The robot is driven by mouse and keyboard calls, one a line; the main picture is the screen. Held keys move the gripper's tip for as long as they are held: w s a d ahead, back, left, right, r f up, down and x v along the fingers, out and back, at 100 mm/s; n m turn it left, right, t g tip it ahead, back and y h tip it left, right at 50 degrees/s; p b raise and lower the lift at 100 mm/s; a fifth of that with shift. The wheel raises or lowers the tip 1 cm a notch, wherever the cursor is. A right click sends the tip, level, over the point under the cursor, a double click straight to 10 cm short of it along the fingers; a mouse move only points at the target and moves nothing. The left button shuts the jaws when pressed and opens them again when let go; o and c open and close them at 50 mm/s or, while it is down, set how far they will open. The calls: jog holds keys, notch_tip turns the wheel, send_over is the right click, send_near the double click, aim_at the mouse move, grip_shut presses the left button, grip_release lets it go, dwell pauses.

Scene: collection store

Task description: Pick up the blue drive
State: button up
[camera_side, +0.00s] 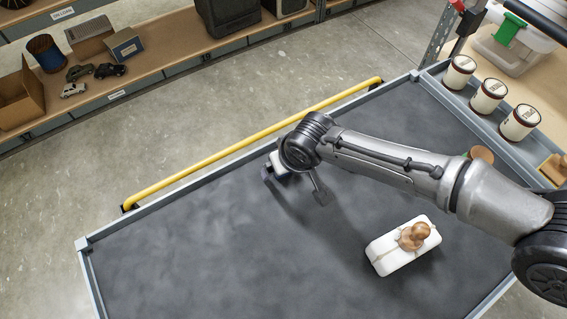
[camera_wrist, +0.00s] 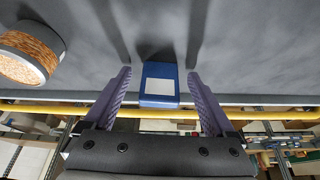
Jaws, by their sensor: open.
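The blue drive (camera_wrist: 159,99), a small blue block with a white label on its face, lies on the dark grey cart top near its yellow-railed edge in the wrist view. My gripper (camera_wrist: 159,73) is open, with one purple-grey finger on each side of the drive. A gap shows between the drive and each finger, and nothing is held. In the side view my gripper (camera_side: 272,173) is low over the cart top near the yellow rail, partly hidden by my wrist. I cannot make out the drive clearly there.
A white padded block with a small brown figure (camera_side: 414,236) stands on the cart top (camera_side: 190,265). Several labelled tins (camera_side: 489,95) line the right tray. A yellow rail (camera_side: 250,143) runs along the far edge. A cork-coloured round thing (camera_wrist: 24,66) is upper left in the wrist view.

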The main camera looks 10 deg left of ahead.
jog(key=shift+f, duration=0.15)
jog(key=c, duration=1.4)
grip_shut()
jog(key=shift+a, duration=0.1)
